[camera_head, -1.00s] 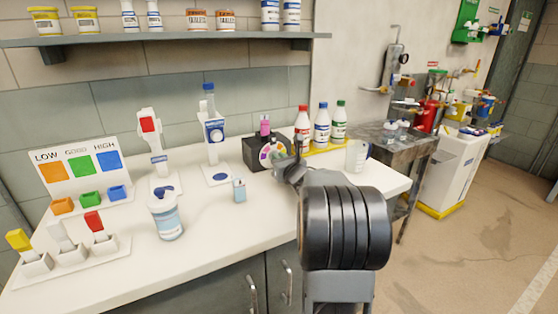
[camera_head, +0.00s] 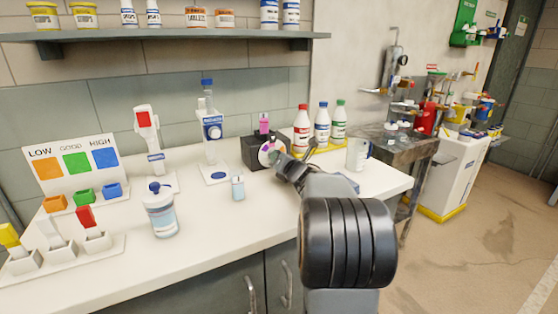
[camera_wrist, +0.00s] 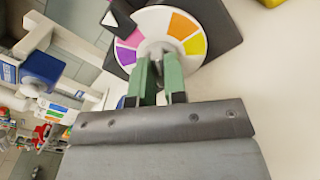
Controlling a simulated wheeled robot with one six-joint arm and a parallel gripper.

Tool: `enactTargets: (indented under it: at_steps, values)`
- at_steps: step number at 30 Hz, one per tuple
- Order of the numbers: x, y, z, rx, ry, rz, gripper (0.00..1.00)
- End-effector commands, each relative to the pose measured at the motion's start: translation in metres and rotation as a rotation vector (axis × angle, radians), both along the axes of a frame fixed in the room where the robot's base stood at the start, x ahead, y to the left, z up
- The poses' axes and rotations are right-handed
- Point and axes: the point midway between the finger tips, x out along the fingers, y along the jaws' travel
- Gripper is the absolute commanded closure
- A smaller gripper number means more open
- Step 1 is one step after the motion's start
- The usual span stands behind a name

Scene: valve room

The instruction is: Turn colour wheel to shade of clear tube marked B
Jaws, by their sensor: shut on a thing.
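In the head view my gripper (camera_head: 286,164) partly covers the wheel (camera_head: 268,151). A pink-filled tube (camera_head: 264,122) stands on top of the dark box (camera_head: 249,153). Its marking is too small to read.
Bottles with red, blue and green caps (camera_head: 322,128) stand behind my arm. A clear beaker (camera_head: 357,154) is at the right.

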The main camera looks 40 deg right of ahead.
Motion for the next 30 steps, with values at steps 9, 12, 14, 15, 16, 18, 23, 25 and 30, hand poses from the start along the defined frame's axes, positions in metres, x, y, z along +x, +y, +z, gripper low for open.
enactTargets:
  at_steps: [9, 12, 14, 15, 16, 18, 23, 25, 30]
  values:
    - [-0.0002, -0.0004, -0.0008, 0.077, -0.009, 0.000, 1.00]
    - [-0.0001, -0.0003, -0.0007, 0.083, -0.010, 0.000, 1.00]
    - [-0.0001, -0.0003, -0.0007, 0.085, -0.010, 0.000, 1.00]
    - [-0.0001, -0.0003, -0.0007, 0.085, -0.010, 0.000, 1.00]
    - [-0.0001, -0.0003, -0.0007, 0.085, -0.010, 0.000, 1.00]
    - [-0.0001, -0.0003, -0.0007, 0.085, -0.010, 0.000, 1.00]
    - [-0.0001, -0.0003, -0.0008, 0.085, -0.009, 0.000, 0.85]
    - [-0.0001, -0.0003, -0.0008, 0.084, -0.010, 0.000, 0.79]
    - [0.0000, -0.0003, -0.0006, 0.084, -0.010, 0.000, 0.62]
